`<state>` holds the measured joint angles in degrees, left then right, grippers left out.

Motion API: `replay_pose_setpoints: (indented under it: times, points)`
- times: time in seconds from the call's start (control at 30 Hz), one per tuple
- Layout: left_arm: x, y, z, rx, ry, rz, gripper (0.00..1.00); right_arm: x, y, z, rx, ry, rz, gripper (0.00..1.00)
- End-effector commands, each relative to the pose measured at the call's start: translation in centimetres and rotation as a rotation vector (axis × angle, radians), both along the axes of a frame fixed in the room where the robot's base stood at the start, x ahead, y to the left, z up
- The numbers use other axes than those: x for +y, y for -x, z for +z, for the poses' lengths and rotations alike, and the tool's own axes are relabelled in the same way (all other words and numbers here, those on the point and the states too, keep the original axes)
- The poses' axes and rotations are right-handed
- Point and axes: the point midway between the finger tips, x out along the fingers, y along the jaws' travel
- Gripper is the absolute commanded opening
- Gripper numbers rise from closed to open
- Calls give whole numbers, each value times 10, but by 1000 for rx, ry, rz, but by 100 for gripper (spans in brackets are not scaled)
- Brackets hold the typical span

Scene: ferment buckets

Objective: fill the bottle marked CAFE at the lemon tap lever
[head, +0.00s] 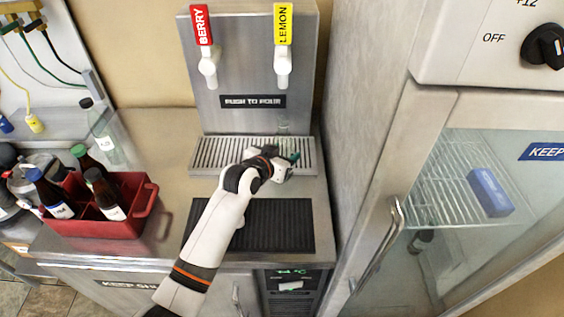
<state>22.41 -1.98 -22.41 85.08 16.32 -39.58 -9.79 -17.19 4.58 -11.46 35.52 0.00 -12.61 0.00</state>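The yellow LEMON tap lever (283,24) stands at the right of the steel dispenser, with its white spout below. A faint clear bottle neck (284,127) shows under that spout, over the drip tray (207,155). My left gripper (284,163) is at the tray's right part, at the lower part of this bottle. A dark green bit shows between the gripper parts. My arm and hand hide most of the bottle, so I cannot tell if the fingers are closed on it. No CAFE mark is readable. My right gripper is not in view.
A red BERRY lever (201,25) is left of LEMON. A red crate (133,221) holds several dark bottles. A clear bottle (104,133) stands behind it. A black ribbed mat (290,228) lies in front of the tray. A glass-door fridge (455,180) bounds the right side.

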Motion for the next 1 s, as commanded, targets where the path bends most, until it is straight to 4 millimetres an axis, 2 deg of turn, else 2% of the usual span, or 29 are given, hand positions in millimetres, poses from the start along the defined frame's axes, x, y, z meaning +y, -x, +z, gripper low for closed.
replay_pose_setpoints:
  times: [0.7, 1.0]
  points:
    - [0, -87, 2, -2, 2, 3, 24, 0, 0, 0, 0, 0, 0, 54]
    - [0, -109, 2, -2, 2, 1, 24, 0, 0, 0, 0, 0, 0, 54]
